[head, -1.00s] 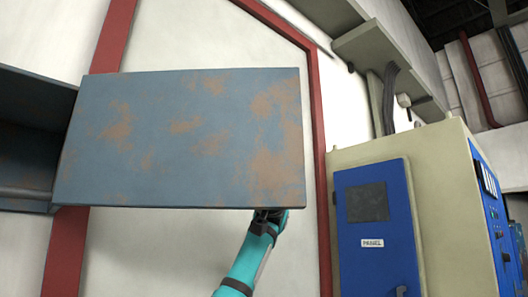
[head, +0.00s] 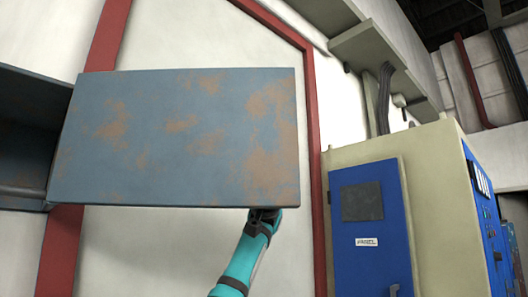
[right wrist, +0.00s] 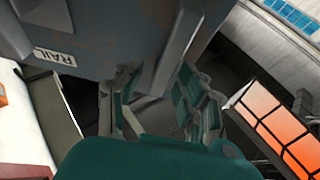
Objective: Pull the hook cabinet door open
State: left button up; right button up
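The cabinet door (head: 180,140), blue-grey with rusty patches, stands swung out from the dark cabinet (head: 25,130) at the left of the head view. My right arm rises below the door's lower right corner. My right gripper is mostly hidden behind that edge there. In the right wrist view my right gripper (right wrist: 158,78) has its fingers spread apart, close to a grey surface with a projecting grey bar (right wrist: 185,45). The bar reaches between the fingertips, nearer the right one, with a gap at the left one. Contact is unclear. My left gripper is out of view.
A beige electrical cabinet (head: 430,190) with a blue panel door (head: 372,240) stands to the right. A red frame post (head: 315,170) runs up the white wall behind. A "RAIL" label (right wrist: 53,56) shows in the right wrist view.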

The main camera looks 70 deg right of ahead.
jog(key=v, duration=0.6)
dwell(0.5)
